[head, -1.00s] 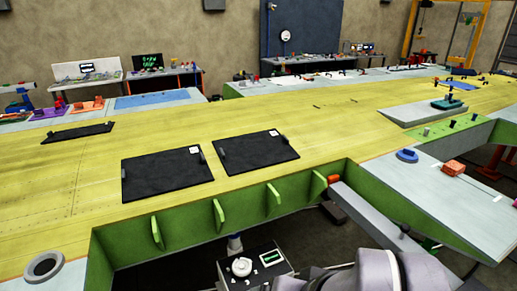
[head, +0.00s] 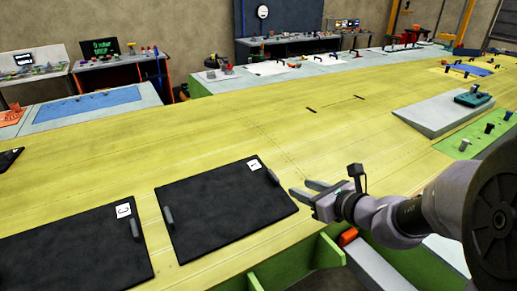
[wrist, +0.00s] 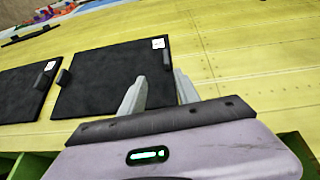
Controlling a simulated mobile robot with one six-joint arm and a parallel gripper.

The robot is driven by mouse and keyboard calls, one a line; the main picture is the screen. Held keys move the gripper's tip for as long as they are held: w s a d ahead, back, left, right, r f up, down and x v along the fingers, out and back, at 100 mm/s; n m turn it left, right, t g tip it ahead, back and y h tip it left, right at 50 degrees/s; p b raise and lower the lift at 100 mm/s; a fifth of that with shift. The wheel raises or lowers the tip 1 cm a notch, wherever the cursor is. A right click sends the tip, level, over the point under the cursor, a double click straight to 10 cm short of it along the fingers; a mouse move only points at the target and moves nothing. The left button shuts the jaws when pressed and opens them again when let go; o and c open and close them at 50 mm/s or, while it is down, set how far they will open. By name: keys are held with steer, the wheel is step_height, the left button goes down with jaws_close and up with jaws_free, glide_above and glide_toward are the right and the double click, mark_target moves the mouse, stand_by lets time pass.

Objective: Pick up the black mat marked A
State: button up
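A black mat (head: 225,213) lies flat on the yellow wing skin, with a dark grip block (head: 272,177) on its right edge and another on its left. Its white label (head: 254,164) is too small to read surely. It also shows in the wrist view (wrist: 105,80). A second black mat (head: 70,255) lies to its left, with a white label that looks like a C. My gripper (head: 298,188) is open and empty. Its two fingers are apart, just right of the nearer mat's right grip block, seemingly not touching it. In the wrist view the fingertips (wrist: 158,76) point towards that block.
A third dark mat (head: 10,158) shows at the left edge. The yellow surface (head: 330,140) beyond my gripper is mostly clear. Green ribs (head: 325,250) and an orange-ended beam (head: 350,236) lie below the near edge. A raised grey block (head: 450,112) stands at the right.

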mark_target(273, 174)
steer(key=shift+m, duration=0.4)
steer(key=b+x, duration=0.1)
steer(key=x, duration=0.4)
steer(key=b+x, duration=0.1)
steer(key=x, duration=0.5)
steer(key=w+d+b+x, duration=0.1)
steer(key=x, duration=0.5)
steer(key=shift+w+f, duration=0.1)
steer(key=shift+f, duration=0.05)
steer(key=shift+c, duration=0.5)
jaws_close()
